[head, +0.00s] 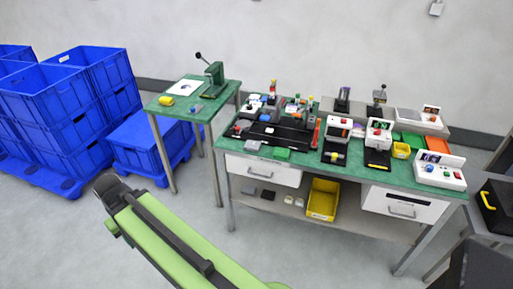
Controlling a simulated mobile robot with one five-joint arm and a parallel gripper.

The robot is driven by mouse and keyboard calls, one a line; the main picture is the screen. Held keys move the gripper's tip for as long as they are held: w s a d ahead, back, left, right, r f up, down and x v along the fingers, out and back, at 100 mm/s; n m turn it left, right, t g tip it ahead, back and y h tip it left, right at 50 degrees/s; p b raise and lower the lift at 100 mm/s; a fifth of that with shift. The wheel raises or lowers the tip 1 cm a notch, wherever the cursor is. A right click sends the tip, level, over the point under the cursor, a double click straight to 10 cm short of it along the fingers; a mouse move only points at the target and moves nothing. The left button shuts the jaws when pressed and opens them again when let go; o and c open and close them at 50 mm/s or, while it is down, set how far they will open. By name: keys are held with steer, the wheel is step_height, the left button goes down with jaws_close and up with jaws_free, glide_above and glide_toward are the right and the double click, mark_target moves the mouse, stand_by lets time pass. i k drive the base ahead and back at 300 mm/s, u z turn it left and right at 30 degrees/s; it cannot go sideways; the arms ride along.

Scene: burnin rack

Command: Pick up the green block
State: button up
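A small, flat bright green block (281,153) lies near the front edge of the green-topped workbench (350,177), left of its middle. It is just in front of a black tray-like fixture (278,136). The block is small here, so its exact shape is hard to tell. My lime-green arm reaches across the lower left, in front of the bench and apart from the block. My gripper cannot be made out in this view.
Several small devices crowd the bench top. A yellow bin (322,199) stands on the lower shelf. A side table (166,113) holds a green press (214,78) and a yellow object (166,101). Stacked blue crates (60,95) stand at left. Floor is clear before the bench.

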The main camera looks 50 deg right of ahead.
mark_target(279, 153)
steer(key=z, duration=0.1)
steer(key=i, duration=1.15)
steer(key=z, duration=0.6)
steer(key=i, duration=0.45)
steer(key=z, duration=0.45)
